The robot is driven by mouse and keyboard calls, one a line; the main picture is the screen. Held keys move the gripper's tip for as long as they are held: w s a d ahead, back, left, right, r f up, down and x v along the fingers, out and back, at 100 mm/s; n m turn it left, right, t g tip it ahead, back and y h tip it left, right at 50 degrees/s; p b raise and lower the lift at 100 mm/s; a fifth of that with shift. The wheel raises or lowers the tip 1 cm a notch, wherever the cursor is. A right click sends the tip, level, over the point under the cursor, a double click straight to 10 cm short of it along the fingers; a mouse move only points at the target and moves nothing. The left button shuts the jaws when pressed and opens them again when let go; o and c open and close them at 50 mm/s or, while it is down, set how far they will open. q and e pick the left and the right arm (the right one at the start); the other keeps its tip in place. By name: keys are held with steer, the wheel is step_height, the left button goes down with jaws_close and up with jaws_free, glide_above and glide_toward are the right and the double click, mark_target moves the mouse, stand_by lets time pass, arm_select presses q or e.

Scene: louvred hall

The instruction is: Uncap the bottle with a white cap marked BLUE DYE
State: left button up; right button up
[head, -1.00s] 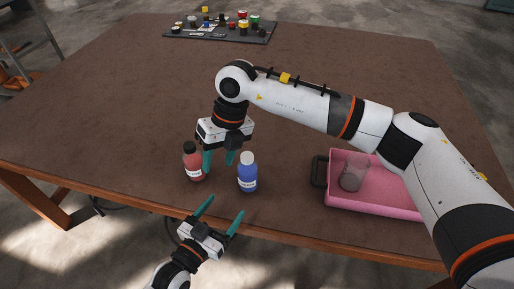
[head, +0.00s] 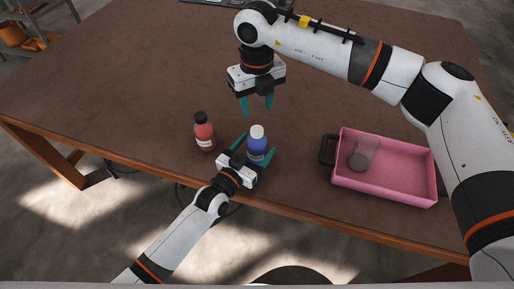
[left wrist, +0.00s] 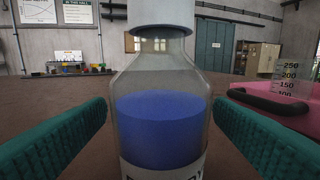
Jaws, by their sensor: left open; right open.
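The bottle with blue liquid and a white cap (head: 257,131) stands upright on the brown table, the cap on it. It fills the middle of the left wrist view (left wrist: 160,125), its label cut off at the bottom edge. My left gripper (head: 256,147) is open, with its teal fingers on either side of the bottle; in the left wrist view a gap shows on each side. My right gripper (head: 257,106) is open and empty, above the table behind the bottle. A red bottle with a black cap (head: 204,133) stands to the left.
A pink tray (head: 402,172) with a dark handle stands at the right, holding a clear beaker (head: 360,157). A dark rack edge (head: 208,2) shows at the far side.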

mark_target(257, 130)
arm_select(q)
steer(key=shift+w+d, duration=0.35)
steer(key=shift+w, duration=0.15)
jaws_close()
arm_select(e)
steer(key=m, duration=1.3)
steer(key=shift+f+m, duration=0.3)
steer(key=shift+f, duration=0.2)
step_height(257, 130, down, 7)
